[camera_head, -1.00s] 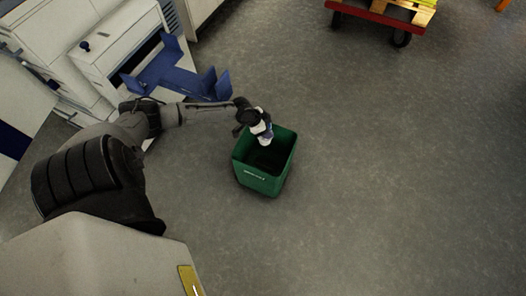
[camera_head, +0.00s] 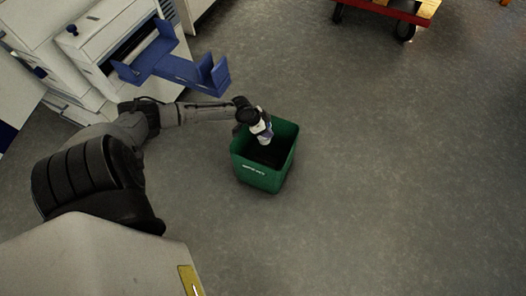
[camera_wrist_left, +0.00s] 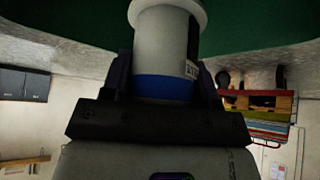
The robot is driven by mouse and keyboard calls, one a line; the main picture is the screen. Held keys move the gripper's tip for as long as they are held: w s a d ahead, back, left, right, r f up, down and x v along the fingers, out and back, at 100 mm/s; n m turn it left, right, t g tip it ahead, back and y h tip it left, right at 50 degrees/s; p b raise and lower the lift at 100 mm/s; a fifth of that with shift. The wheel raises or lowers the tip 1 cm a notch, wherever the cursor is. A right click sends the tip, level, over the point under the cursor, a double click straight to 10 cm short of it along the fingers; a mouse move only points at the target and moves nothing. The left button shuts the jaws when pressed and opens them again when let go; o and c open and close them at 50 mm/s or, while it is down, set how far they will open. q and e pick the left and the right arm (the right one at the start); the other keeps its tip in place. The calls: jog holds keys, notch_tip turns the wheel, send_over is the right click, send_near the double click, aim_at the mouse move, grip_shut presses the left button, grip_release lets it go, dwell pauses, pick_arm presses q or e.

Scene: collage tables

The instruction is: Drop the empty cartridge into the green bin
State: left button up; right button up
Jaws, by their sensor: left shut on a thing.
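The green bin (camera_head: 263,177) stands on the floor near the middle of the head view, with its open top facing up. My left gripper (camera_head: 264,134) is over the bin's opening and is shut on the cartridge. In the left wrist view the cartridge (camera_wrist_left: 165,40) is a white cylinder with a blue band and a small label, held between the fingers. The green bin wall (camera_wrist_left: 60,22) fills the top of that view behind it. Whether the cartridge is empty cannot be seen. My right gripper is not in view.
A white machine (camera_head: 95,35) with a blue tray-like bracket (camera_head: 170,67) stands at the upper left, close to my left arm. A red cart (camera_head: 385,10) with black wheels is at the top right. The grey floor right of the bin is clear.

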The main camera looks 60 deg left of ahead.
pick_arm(q)
jog(key=o, duration=1.1)
jog(key=shift+r, duration=0.1)
jog(key=p+v, duration=0.9)
jog(key=v, duration=0.4)
jog(key=shift+s+r, duration=0.2)
jog(key=shift+r, duration=0.1)
